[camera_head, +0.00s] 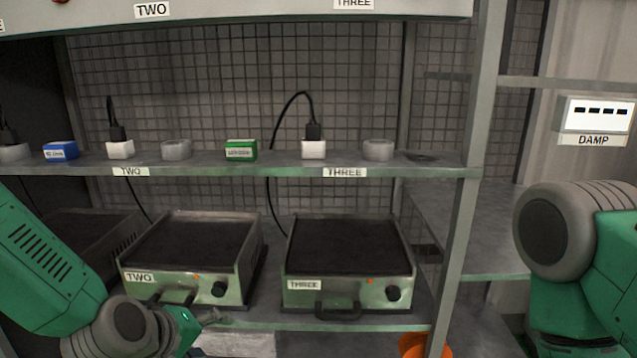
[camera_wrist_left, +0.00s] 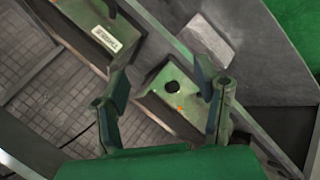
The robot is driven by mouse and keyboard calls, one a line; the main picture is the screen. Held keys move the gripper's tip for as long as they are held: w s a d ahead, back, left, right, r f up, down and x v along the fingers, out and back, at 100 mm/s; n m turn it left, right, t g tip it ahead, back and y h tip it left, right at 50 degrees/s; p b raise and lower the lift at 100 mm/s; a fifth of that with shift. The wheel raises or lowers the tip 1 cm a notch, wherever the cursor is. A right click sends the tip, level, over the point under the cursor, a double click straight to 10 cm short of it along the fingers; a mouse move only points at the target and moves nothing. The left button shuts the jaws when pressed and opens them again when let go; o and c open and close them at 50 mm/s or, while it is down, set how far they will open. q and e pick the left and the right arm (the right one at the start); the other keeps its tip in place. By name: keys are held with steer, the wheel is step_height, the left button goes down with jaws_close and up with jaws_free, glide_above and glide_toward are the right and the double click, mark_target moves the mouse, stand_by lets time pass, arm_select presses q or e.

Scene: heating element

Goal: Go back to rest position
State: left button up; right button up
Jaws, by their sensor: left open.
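My left gripper (camera_head: 208,317) is at the lower left in the head view, in front of heating plate TWO (camera_head: 190,250) near its front edge. In the left wrist view my left gripper (camera_wrist_left: 160,76) has its two fingers spread wide, with nothing between them. A green heater front with a black knob (camera_wrist_left: 172,88) shows behind the fingers, apart from them as far as I can tell. Heating plate THREE (camera_head: 348,250) stands to the right of plate TWO. My right arm (camera_head: 580,260) shows at the right edge; its gripper is out of view.
A shelf (camera_head: 250,164) above the plates carries a blue box (camera_head: 61,151), a green box (camera_head: 241,150), plugs and round grey pieces. A metal post (camera_head: 468,220) stands between the plates and my right arm. An orange object (camera_head: 412,345) is at the bottom.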

arm_select(q)
steer(key=s+a+f+m+g+y+b, duration=0.1)
steer(key=s+a+f+m+g, duration=0.1)
steer(key=s+f, duration=0.55)
steer(key=s+a+f+m+g+y+b, duration=0.1)
steer(key=s+a+f+m+g, duration=0.1)
steer(key=s+f, duration=0.55)
steer(key=s+a+f+m+g+y+b, duration=0.1)
steer(key=s+a+f+m+g+b, duration=0.2)
steer(key=s+f, duration=0.8)
steer(key=s+a+m, duration=0.2)
steer(key=s, duration=0.2)
steer(key=shift+a+m+g+y, duration=0.2)
steer(key=shift+m+g+y, duration=0.1)
steer(key=shift+y, duration=0.1)
steer(key=shift+a+f, duration=0.15)
steer(key=shift+a, duration=0.1)
steer(key=shift+d, duration=0.2)
steer(key=shift+a, duration=0.1)
